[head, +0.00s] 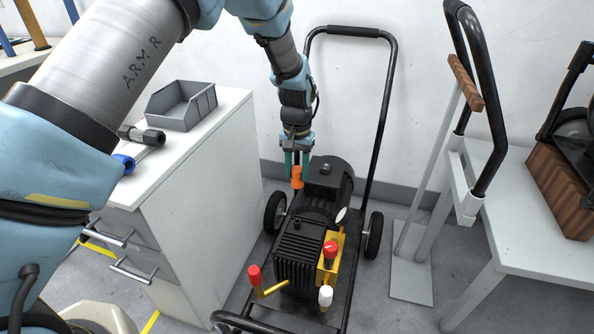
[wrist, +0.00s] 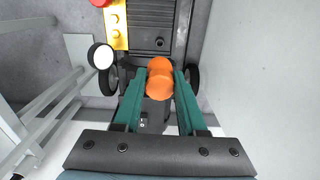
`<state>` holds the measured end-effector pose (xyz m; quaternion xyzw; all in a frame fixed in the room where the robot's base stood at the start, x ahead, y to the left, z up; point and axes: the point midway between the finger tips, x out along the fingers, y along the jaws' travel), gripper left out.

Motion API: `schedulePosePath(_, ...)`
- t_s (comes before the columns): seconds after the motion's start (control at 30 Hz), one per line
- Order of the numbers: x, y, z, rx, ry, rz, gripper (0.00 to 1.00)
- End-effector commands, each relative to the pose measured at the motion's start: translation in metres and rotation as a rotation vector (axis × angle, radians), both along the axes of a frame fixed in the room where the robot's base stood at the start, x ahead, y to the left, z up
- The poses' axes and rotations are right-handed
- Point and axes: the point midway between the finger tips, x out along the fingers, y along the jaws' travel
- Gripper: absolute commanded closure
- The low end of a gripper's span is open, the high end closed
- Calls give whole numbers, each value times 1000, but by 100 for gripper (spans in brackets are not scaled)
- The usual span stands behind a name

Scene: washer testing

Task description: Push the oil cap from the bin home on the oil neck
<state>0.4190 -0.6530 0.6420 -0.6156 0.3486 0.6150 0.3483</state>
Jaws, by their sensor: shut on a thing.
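My gripper (head: 298,172) points down with its teal fingers shut on the orange oil cap (head: 297,178). The cap is held in the air above the black pump of the wheeled machine (head: 298,250). In the wrist view the cap (wrist: 160,78) sits between the fingertips of my gripper (wrist: 159,80). A small dark round spot (wrist: 159,42) shows on the pump beyond the cap; I cannot tell if it is the oil neck. The grey bin (head: 183,108) stands on the cabinet top, and I see nothing in it.
The white cabinet (head: 215,150) stands left of the machine. Dark fittings and a blue ring (head: 123,162) lie on its top. The black cart handle (head: 385,95) rises behind the pump. Red and white knobs (head: 325,296) stand at the machine's front. A white table (head: 540,240) is right.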

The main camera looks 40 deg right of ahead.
Motion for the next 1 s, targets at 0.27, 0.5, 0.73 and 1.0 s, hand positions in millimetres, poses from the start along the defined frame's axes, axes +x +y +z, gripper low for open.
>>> schedulePosePath(0.27,0,0,-33,1,1,0,100)
schedulePosePath(0.5,0,0,-68,0,0,0,100)
schedulePosePath(0.73,0,1,-114,3,1,0,100)
schedulePosePath(1.0,0,0,-148,0,0,0,100)
